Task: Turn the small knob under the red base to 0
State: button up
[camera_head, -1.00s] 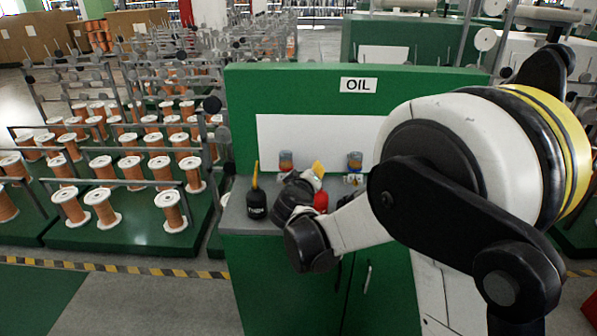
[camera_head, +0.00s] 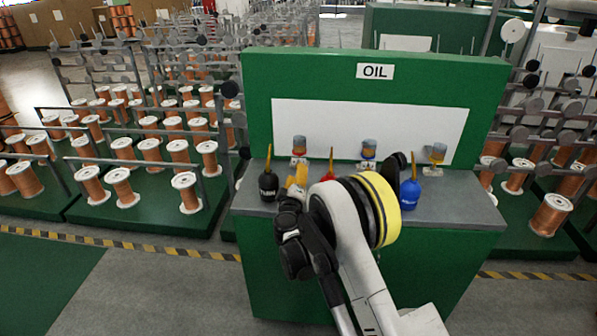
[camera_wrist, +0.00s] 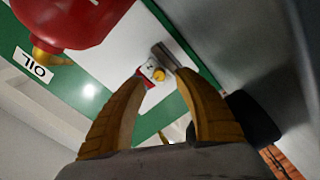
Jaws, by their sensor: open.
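The red base (camera_head: 299,152) is the left of three glass-topped units at the back of the counter. A small white plate sits under it. Contact and the knob's setting cannot be read.
A black oil can (camera_head: 268,184) stands left of my gripper. A red can (camera_head: 331,164) is close on the right, partly behind my arm; its body (camera_wrist: 75,22) looms in the wrist view. A blue can (camera_head: 410,193) stands farther right. The counter's right end (camera_head: 465,207) is clear.

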jog(key=shift+w+d+b, duration=0.1)
jog(key=shift+w+b, duration=0.35)
jog(key=shift+w, duration=1.55)
grip_shut()
